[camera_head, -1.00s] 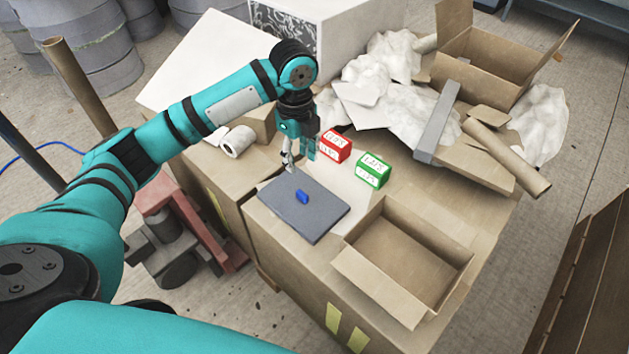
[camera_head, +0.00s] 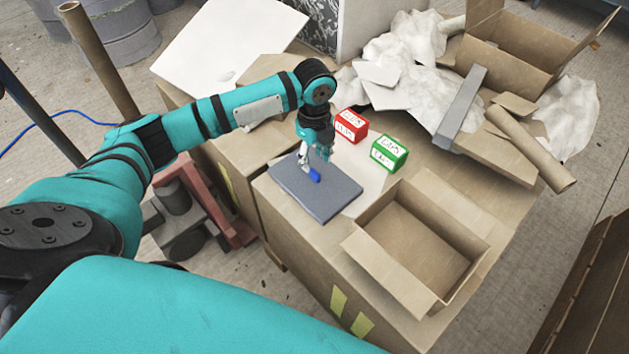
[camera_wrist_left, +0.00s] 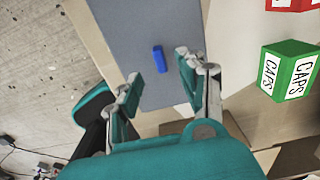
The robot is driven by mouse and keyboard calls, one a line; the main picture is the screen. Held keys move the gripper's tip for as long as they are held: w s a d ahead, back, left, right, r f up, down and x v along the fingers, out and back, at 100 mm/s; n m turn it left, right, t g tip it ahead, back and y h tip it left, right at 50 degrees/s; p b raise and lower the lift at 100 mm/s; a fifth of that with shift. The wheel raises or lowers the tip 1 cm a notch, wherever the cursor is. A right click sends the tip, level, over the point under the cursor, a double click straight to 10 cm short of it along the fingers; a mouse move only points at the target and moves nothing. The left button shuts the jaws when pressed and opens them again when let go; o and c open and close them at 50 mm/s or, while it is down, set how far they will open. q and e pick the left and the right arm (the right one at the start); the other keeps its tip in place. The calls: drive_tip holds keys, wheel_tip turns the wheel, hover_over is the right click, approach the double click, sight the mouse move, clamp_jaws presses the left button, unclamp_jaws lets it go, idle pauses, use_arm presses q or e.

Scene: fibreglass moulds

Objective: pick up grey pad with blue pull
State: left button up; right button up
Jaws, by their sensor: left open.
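The grey pad (camera_head: 322,196) lies flat on top of the cardboard boxes, and its small blue pull (camera_head: 315,175) stands up from its middle. In the left wrist view the pad (camera_wrist_left: 150,30) runs away from me and the blue pull (camera_wrist_left: 159,59) shows just beyond and between my fingertips. My left gripper (camera_head: 309,166) points down above the pad, close to the pull. In the left wrist view my left gripper (camera_wrist_left: 158,75) has its fingers spread apart with nothing between them. I cannot tell the exact height above the pad. My right gripper is not in view.
A red box (camera_head: 351,126) and a green box (camera_head: 389,153) stand behind the pad. An open, empty carton (camera_head: 418,245) is to its right. Crumpled white sheets (camera_head: 415,75), a grey bar (camera_head: 461,107) and a cardboard tube (camera_head: 530,148) lie further back.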

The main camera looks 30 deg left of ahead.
sight(314, 172)
use_arm(q)
wheel_tip(314, 172, down, 4)
drive_tip(key=shift+f+b, duration=0.2)
drive_tip(key=shift+b, duration=0.25)
drive_tip(key=shift+f, duration=0.5)
clamp_jaws()
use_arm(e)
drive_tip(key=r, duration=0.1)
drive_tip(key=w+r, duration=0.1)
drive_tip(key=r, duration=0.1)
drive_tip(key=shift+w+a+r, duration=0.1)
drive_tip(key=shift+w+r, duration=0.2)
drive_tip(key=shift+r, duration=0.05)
